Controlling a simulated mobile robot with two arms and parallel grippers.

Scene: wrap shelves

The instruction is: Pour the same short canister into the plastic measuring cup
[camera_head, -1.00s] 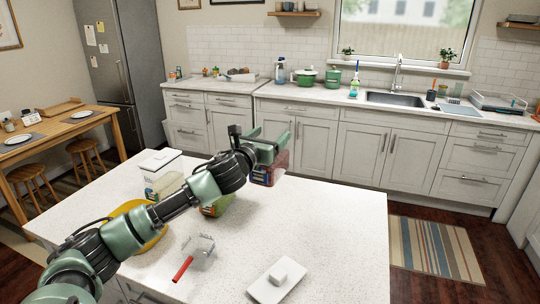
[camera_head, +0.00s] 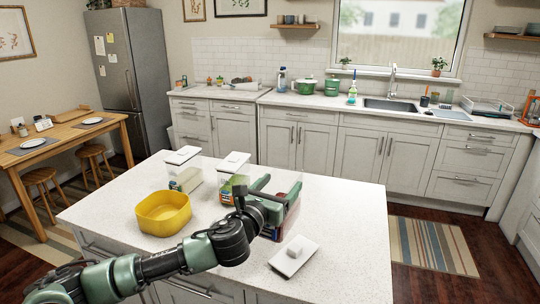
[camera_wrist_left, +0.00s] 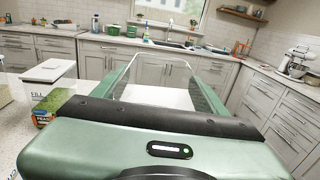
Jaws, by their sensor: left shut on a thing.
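My left gripper (camera_head: 276,194) is shut on a clear, lidless canister (camera_head: 284,216) with dark reddish contents, low over the right part of the island. Its green fingers lie along both sides of the canister. In the left wrist view the canister's clear rim (camera_wrist_left: 155,58) shows between the fingers, with a white surface behind or below it. A white lid (camera_head: 293,256) with a raised knob lies on the counter in front of the canister. The measuring cup does not show now; my left arm covers part of the counter. My right gripper is out of view.
A yellow bowl (camera_head: 163,213) stands on the left of the island (camera_head: 330,215). Two white-lidded clear canisters (camera_head: 183,171) stand behind, with a green box (camera_wrist_left: 50,105) near one of them. The island's right end is clear.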

